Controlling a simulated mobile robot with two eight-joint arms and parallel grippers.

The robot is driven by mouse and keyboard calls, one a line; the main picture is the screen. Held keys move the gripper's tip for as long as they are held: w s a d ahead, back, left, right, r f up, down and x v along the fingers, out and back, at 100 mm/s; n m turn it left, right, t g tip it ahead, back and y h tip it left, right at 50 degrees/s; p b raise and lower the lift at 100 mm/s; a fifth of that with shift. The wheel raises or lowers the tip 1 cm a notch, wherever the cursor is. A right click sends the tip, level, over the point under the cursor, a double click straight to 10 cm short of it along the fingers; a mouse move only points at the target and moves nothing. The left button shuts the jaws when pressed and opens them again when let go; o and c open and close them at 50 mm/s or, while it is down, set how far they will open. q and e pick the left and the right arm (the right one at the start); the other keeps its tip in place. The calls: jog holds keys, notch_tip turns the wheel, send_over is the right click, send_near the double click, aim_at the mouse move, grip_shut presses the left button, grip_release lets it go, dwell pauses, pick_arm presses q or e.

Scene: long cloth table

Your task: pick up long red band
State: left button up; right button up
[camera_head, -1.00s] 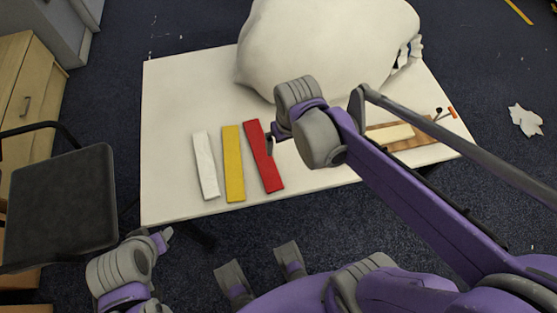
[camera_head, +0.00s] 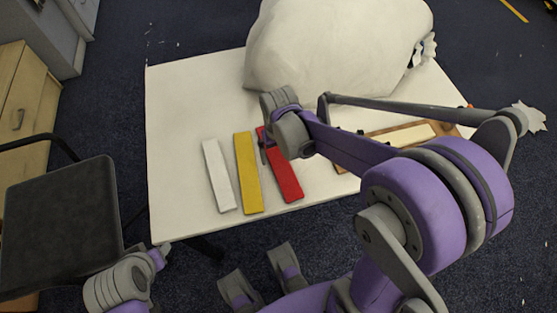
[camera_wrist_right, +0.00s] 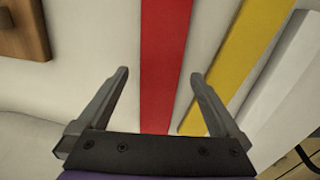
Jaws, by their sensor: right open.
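The long red band (camera_head: 287,178) lies flat on the white cloth table, the rightmost of three bands in the head view. Its far end is partly hidden by my right wrist. In the right wrist view, the red band (camera_wrist_right: 165,60) runs between the two fingers of my open right gripper (camera_wrist_right: 160,82). The fingers are on either side of it and hold nothing. In the head view, my right gripper (camera_head: 263,150) is over the far part of the band, mostly hidden by the wrist. My left arm shows at the lower left, and its gripper jaws are not clear.
A yellow band (camera_head: 249,180) and a white band (camera_head: 219,175) lie left of the red one. A large white sack (camera_head: 335,45) is behind. A wooden board (camera_head: 440,128) with a pale strip lies right. A dark chair (camera_head: 65,215) stands left of the table (camera_head: 180,110).

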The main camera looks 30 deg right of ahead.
notch_tip(320, 180, down, 2)
jog(key=shift+f, duration=0.1)
jog(key=shift+c, duration=0.2)
jog(key=c, duration=1.5)
